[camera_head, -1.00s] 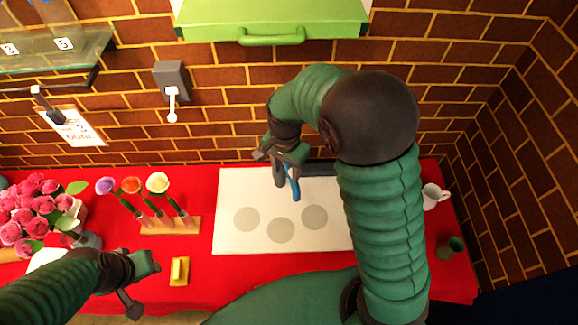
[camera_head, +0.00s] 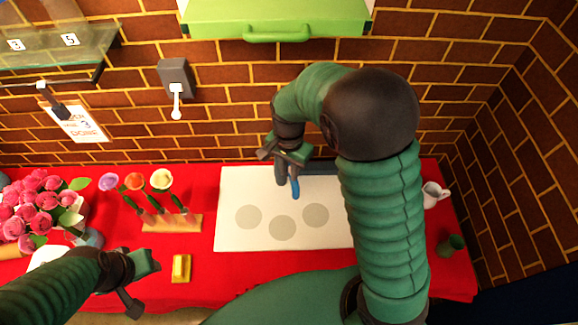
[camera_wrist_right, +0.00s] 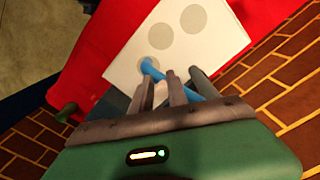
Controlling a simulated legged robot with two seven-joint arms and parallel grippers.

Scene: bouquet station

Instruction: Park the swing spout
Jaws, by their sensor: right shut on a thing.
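The blue swing spout (camera_head: 295,187) points down toward the front over the back part of the white mat (camera_head: 233,240). My right gripper (camera_head: 283,172) is shut on it. In the right wrist view the spout (camera_wrist_right: 152,70) passes between the grey fingers (camera_wrist_right: 167,92), and its bent end lies over a grey disc on the mat. A dark grey block (camera_head: 322,168) stands beside the spout at the mat's back edge, partly hidden by my arm. My left gripper (camera_head: 138,280) hangs at the lower left, away from the spout, and its jaw opening is unclear.
A wooden rack (camera_head: 172,224) with several flowers stands left of the mat. A yellow block (camera_head: 181,268) lies in front of it. Pink roses (camera_head: 38,205) are at far left. A white mug (camera_head: 434,194) and green cup (camera_head: 451,244) stand at right.

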